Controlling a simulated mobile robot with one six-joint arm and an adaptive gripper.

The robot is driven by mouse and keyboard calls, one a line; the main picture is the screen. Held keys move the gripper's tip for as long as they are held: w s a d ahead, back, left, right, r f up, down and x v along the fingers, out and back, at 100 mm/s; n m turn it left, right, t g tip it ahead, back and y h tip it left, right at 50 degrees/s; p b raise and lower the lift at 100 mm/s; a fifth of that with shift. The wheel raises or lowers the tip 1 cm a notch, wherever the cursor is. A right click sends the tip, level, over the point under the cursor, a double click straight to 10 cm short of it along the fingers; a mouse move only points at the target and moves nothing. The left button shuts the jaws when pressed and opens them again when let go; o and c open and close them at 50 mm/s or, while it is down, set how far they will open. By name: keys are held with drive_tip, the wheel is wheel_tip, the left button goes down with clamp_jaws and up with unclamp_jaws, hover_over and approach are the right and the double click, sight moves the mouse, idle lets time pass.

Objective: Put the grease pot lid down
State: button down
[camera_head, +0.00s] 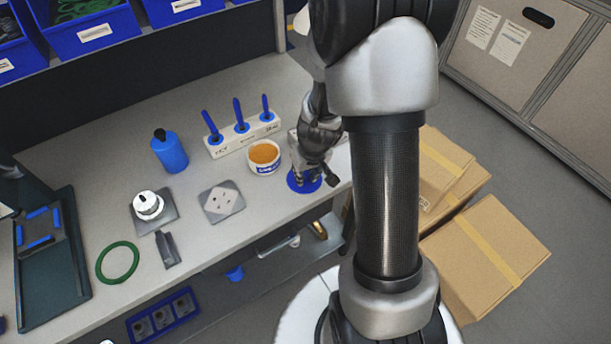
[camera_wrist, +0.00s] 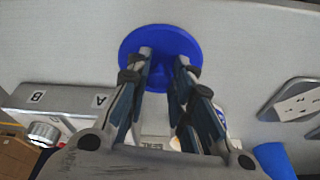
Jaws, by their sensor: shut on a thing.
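The grease pot lid is a round blue disc (camera_head: 300,187) near the right front part of the bench. It also shows in the wrist view (camera_wrist: 193,42), flat to the bench top, with a raised grip in its middle. My gripper (camera_head: 314,178) is above it, its fingers shut on that grip, as the wrist view shows (camera_wrist: 163,68). I cannot tell whether the lid touches the bench or hangs just above it. The open grease pot (camera_head: 264,163), white with orange-brown grease, stands just to the left of the lid.
A white block with blue-handled tools (camera_head: 243,142) stands behind the pot. The bench's front edge is close to the lid.

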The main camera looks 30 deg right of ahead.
drive_tip(key=shift+r, duration=0.1)
drive_tip(key=shift+f, duration=0.25)
drive_tip(key=c, duration=1.4)
unclamp_jaws()
drive_tip(key=shift+r, duration=0.1)
